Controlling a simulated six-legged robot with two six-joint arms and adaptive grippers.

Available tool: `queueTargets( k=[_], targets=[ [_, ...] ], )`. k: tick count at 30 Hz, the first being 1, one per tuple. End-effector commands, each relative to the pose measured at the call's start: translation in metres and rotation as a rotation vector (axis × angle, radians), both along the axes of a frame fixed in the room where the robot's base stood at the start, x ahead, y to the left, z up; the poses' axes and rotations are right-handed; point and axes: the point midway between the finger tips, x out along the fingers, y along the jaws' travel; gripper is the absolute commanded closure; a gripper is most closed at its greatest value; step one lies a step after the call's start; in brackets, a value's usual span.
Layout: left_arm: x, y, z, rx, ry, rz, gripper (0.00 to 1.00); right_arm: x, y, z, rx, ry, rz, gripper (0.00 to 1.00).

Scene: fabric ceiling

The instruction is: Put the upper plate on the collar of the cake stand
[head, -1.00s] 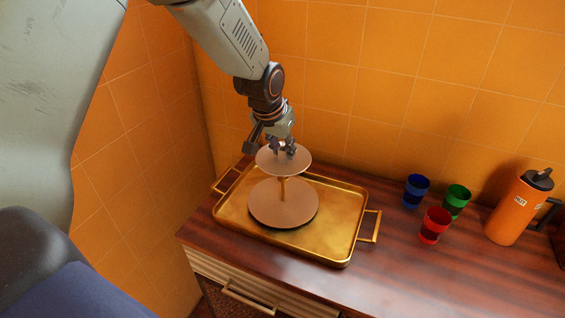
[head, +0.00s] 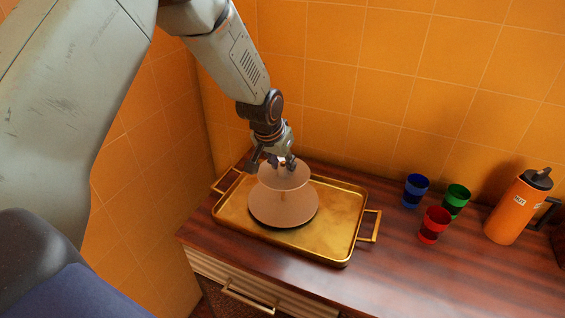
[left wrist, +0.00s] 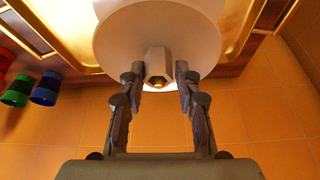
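The upper plate (head: 284,179) is a round, pale copper-brown disc, held roughly level above the wider lower plate (head: 284,214) of the cake stand. My left gripper (head: 282,162) reaches down to it from above. My right gripper is not in view.
The stand is on a gold tray (head: 338,222) with handles, on a wooden cabinet top (head: 420,270). Blue (head: 415,190), green (head: 455,201) and red (head: 434,225) cups and an orange flask (head: 512,210) are to the right. An orange tiled wall (head: 400,90) is close behind.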

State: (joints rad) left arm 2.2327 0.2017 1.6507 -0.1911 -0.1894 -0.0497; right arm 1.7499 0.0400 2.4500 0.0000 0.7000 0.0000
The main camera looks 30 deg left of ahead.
Motion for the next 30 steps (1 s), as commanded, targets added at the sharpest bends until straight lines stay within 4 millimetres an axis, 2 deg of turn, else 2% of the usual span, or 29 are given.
queueTargets(
  k=[1, 4, 14, 17, 30],
  targets=[
    [0.0, 0.0, 0.0, 0.0, 0.0, 0.0, 0.6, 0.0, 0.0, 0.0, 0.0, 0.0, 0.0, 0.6],
    [0.0, 0.0, 0.0, 0.0, 0.0, 0.0, 0.52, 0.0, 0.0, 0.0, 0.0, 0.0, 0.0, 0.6],
    [0.0, 0.0, 0.003, 0.0, -0.001, 0.0, 0.52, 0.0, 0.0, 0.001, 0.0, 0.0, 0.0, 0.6],
    [-0.002, 0.0, 0.013, -0.001, -0.002, 0.0, 0.52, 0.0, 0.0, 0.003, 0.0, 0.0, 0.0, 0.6],
    [-0.033, 0.002, 0.086, -0.001, -0.003, 0.0, 0.52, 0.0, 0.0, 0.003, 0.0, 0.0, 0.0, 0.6]
  ],
)
